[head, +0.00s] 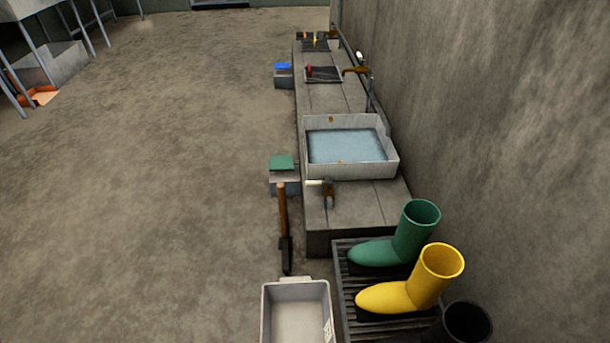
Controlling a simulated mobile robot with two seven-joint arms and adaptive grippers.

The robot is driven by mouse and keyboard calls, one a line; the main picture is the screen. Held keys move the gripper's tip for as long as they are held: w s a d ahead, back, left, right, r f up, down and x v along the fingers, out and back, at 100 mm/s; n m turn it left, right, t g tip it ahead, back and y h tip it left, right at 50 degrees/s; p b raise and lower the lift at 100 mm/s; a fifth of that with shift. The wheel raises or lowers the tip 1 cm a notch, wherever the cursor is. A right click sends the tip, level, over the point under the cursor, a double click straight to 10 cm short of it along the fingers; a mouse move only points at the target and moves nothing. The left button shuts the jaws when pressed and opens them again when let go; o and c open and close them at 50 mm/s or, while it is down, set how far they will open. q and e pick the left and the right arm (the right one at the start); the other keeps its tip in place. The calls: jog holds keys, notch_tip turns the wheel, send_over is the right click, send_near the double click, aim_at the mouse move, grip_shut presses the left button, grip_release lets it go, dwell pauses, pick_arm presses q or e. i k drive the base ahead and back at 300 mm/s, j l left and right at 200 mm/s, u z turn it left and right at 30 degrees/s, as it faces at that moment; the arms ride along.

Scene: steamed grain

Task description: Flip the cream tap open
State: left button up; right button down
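A small brown tap (328,195) with a cream lever (314,182) stands at the near end of the long grey bench, just in front of the basin. The cream lever points left, out over the bench's left edge. Whether the tap is open or shut I cannot tell; no water is seen running from it. Neither of my grippers is in view.
A basin of water (347,146) sits on the bench (348,208) along the right wall. Green and yellow boots (411,284) stand on a slatted rack at the near right. A wooden-handled tool (283,215) and a grey tub (297,312) are nearby.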

aim_at(329, 182)
jog(key=j, duration=0.35)
jog(key=k+j+z, duration=0.1)
jog(key=j, duration=0.25)
jog(key=k+j+z, duration=0.1)
jog(key=j, duration=0.25)
jog(key=j+z, duration=0.25)
jog(key=j, duration=0.8)
jog(key=i+j+z, duration=0.1)
jog(key=j, duration=0.25)
jog(key=i+j+z, duration=0.1)
jog(key=i+j, duration=0.15)
jog(key=i+j+z, duration=0.1)
jog(key=j, duration=0.35)
jog(key=i+z, duration=0.35)
jog(key=i, duration=0.7)
jog(key=i+j, duration=0.35)
jog(key=i, duration=0.05)
